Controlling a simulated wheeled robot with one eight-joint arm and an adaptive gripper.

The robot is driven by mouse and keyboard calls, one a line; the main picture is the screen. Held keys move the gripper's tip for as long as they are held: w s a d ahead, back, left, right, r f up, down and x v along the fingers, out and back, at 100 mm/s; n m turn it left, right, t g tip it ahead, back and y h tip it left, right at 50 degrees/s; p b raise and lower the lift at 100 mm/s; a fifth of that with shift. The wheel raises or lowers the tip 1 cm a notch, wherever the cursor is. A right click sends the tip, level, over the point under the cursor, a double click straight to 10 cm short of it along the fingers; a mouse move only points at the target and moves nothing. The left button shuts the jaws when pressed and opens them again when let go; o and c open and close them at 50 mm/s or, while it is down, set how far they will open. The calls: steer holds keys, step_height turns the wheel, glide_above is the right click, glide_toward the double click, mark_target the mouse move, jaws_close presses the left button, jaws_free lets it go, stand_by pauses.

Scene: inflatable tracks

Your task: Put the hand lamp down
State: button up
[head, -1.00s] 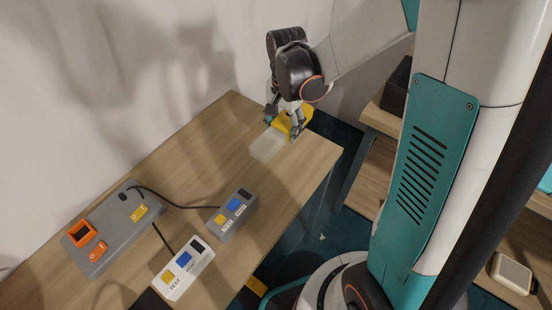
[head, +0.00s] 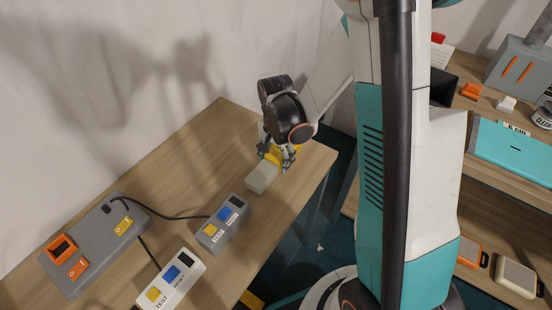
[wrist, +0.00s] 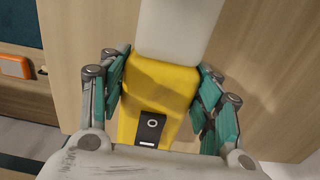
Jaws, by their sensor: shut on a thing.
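The hand lamp has a yellow body (wrist: 160,97) and a pale whitish block-shaped end (head: 262,178). My gripper (wrist: 163,85) is shut on the yellow body, with a teal finger pressed along each side. In the wrist view the pale end points away from my gripper, and a black switch sits on the near part of the yellow body. In the head view my gripper (head: 275,158) and the lamp are at the far right part of the wooden table (head: 210,125). I cannot tell whether the lamp touches the top.
A grey box (head: 95,250) with orange and yellow switches lies on the table at left, with black cables. A grey button box (head: 222,225) and a white button box (head: 170,278) lie nearer. A wooden shelf with various items stands at right. The table's back left is clear.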

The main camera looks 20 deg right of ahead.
steer(key=o, duration=1.5)
step_height(320, 180, up, 12)
steer(key=p, duration=0.5)
step_height(320, 180, up, 10)
steer(key=n+t, duration=0.3)
steer(key=n, duration=0.1)
glide_above(276, 155)
steer(key=s, duration=0.5)
steer(key=shift+s+a+r+n+t, duration=0.25)
steer(key=shift+s+r+n+t, duration=0.45)
steer(key=shift+s+r+n, duration=0.6)
steer(key=shift+s+a+r+n+t, duration=0.2)
steer(key=shift+s+r+n+t, duration=0.7)
steer(key=shift+s, duration=0.85)
steer(key=shift+s+a+r+n+t, duration=0.25)
steer(key=shift+s+r+n+t, duration=0.4)
steer(key=shift+s+n, duration=0.8)
steer(key=shift+r, duration=0.1)
